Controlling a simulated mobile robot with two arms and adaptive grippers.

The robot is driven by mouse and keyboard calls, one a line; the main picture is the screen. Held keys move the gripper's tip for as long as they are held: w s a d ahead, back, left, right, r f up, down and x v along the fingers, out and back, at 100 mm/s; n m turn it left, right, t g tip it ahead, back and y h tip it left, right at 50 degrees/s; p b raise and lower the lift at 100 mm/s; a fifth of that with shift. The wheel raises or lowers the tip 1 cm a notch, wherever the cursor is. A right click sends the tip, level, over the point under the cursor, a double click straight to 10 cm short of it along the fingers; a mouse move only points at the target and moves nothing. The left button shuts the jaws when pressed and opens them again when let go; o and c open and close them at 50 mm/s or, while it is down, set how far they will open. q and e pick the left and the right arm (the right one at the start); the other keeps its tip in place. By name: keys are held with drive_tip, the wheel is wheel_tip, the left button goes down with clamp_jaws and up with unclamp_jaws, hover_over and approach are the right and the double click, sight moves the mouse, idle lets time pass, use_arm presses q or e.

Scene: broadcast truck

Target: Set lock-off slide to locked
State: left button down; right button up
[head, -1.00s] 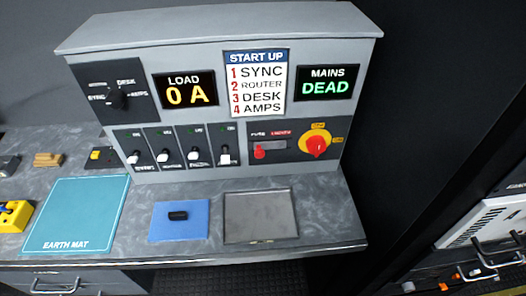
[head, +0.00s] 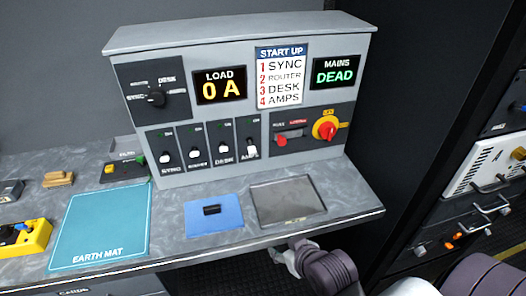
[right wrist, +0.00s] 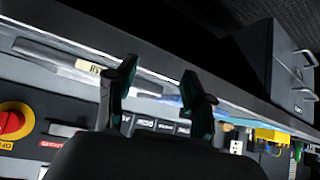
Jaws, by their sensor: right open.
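The lock-off slide is a red knob (head: 282,141) at the left end of a short slot on the console's lower right panel. A red label (head: 298,122) sits above the slot's right part. A yellow and red rotary switch (head: 326,128) is to its right; it also shows in the right wrist view (right wrist: 12,122). My right gripper (right wrist: 160,78) is open and empty, its two dark fingers apart in the right wrist view. In the head view my right arm (head: 325,268) reaches in at the bottom, in front of the bench edge and apart from the slide. My left gripper is not in view.
The grey console (head: 240,35) stands on the bench. A grey tray (head: 287,200), a blue pad (head: 214,214) with a black item and the earth mat (head: 100,222) lie before it. A dark rack (head: 480,170) with handles stands to the right.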

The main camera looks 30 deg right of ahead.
sight(283, 143)
drive_tip(key=w+d+r+t, duration=0.1)
drive_tip(key=w+r, duration=0.1)
drive_tip(key=w+d+r+t+h, duration=0.1)
drive_tip(key=w+r+t, duration=0.1)
drive_tip(key=w+d+r+m+t, duration=0.1)
drive_tip(key=w+r, duration=0.1)
drive_tip(key=shift+d+r, duration=0.2)
drive_tip(key=shift+r, duration=0.15)
drive_tip(key=w+d+r+m+t+h, duration=0.25)
drive_tip(key=d+r+t, duration=0.2)
drive_tip(key=r, duration=0.25)
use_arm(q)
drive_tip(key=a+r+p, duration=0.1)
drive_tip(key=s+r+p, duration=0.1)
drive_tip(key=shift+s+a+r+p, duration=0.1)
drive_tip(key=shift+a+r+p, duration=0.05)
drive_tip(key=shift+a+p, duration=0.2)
use_arm(e)
drive_tip(key=shift+n+h, duration=0.25)
drive_tip(key=x, duration=0.9)
drive_tip(key=d+x, duration=0.1)
drive_tip(key=x, duration=0.4)
drive_tip(key=shift+s+f, duration=0.15)
drive_tip(key=shift+f, duration=0.05)
drive_tip(key=shift+c, duration=0.3)
clamp_jaws()
